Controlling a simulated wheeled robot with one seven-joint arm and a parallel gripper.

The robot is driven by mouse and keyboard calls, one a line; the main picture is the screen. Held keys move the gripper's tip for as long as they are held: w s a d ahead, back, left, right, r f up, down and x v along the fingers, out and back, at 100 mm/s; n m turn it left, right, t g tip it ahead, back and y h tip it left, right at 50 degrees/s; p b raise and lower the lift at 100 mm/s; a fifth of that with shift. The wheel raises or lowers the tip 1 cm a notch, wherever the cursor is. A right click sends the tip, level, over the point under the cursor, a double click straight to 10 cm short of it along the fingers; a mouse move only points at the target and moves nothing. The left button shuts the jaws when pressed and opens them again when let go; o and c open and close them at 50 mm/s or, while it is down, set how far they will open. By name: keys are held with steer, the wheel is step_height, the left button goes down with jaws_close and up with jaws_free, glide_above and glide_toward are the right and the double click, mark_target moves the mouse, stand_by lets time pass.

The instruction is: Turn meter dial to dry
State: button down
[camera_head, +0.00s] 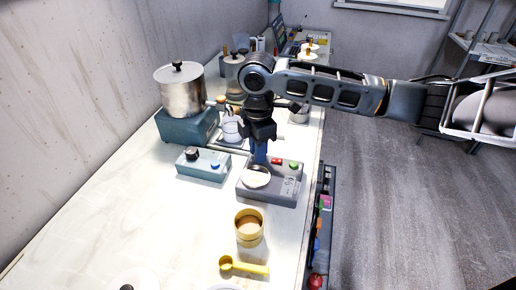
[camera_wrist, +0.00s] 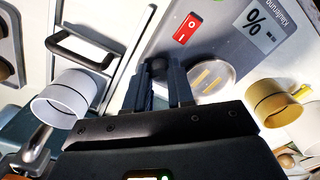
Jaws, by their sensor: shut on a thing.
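The meter (camera_head: 268,193) is a grey box on the bench in the head view, with a red switch, a green button and a label. In the wrist view its grey top (camera_wrist: 215,32) shows the red switch and a "%" label. Its dial (camera_wrist: 158,66) appears as a dark round knob between my fingertips. My gripper (camera_head: 260,157) points down at the meter's back edge; its fingers (camera_wrist: 160,85) are shut on the dial. The fingers hide most of the dial, and I cannot read its pointer or marks. A round dish (camera_head: 257,176) sits on the meter, beside the fingers.
A teal box with a black knob (camera_head: 191,154) stands left of the meter. A metal pot (camera_head: 181,90) on a teal base stands behind it. A yellow cup (camera_head: 249,228) and a yellow scoop (camera_head: 243,267) lie in front. The bench's right edge is close to the meter.

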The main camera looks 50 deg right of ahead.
steer(key=c, duration=1.3)
jaws_free()
steer(key=shift+o, duration=0.2)
steer(key=shift+r, duration=0.1)
step_height(320, 180, up, 8)
steer(key=shift+f, duration=0.15)
